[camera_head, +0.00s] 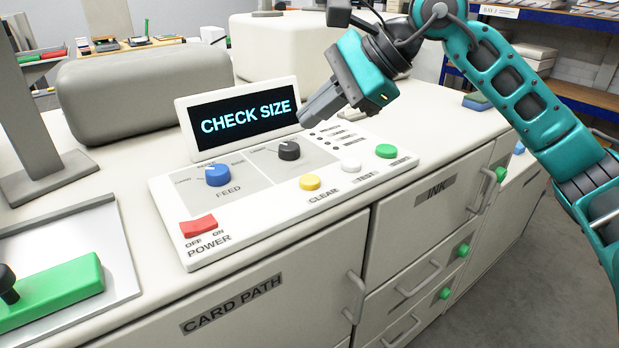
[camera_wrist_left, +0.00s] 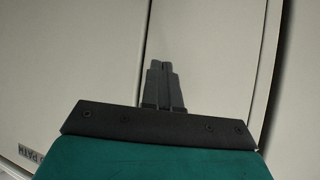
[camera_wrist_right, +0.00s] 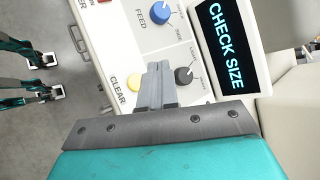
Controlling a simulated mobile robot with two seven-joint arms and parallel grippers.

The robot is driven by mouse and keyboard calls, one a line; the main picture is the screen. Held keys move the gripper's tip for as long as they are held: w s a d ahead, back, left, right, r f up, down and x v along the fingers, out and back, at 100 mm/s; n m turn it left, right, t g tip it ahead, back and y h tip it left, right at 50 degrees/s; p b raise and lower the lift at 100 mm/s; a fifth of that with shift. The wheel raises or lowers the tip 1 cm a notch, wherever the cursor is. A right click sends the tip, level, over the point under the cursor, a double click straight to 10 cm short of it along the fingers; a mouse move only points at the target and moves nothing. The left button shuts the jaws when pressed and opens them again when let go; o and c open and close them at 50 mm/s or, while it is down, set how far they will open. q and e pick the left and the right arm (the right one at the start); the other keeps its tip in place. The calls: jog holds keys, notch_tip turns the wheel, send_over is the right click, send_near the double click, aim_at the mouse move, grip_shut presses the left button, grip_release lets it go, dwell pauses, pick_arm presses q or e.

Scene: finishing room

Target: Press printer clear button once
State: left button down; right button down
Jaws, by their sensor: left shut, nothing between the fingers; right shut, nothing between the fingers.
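The yellow CLEAR button (camera_head: 310,182) is on the front part of the printer's white control panel (camera_head: 254,223). It also shows in the right wrist view (camera_wrist_right: 134,82), just left of the fingertips. The display (camera_head: 243,113) behind the panel reads CHECK SIZE. My right gripper (camera_head: 304,120) is shut and empty, in the air above the panel near the display and the black knob (camera_head: 289,150). It appears apart from the yellow button. My left gripper (camera_wrist_left: 160,66) is shut and empty in front of pale cabinet fronts, and it is not in the head view.
Beside the yellow button are a white TEST button (camera_head: 350,165) and a green button (camera_head: 388,151). A blue FEED knob (camera_head: 218,175) and red POWER switch (camera_head: 198,226) are to the left. A tray with a green block (camera_head: 55,295) is at the lower left.

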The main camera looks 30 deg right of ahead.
aim_at(316, 180)
jog(key=shift+f+b, duration=2.8)
jog(key=shift+f, duration=0.75)
jog(key=shift+f+b, duration=0.4)
jog(key=shift+f+b, duration=0.4)
jog(key=shift+r, duration=0.15)
jog(key=shift+r+p, duration=0.7)
notch_tip(316, 180, up, 5)
jog(key=p, duration=0.4)
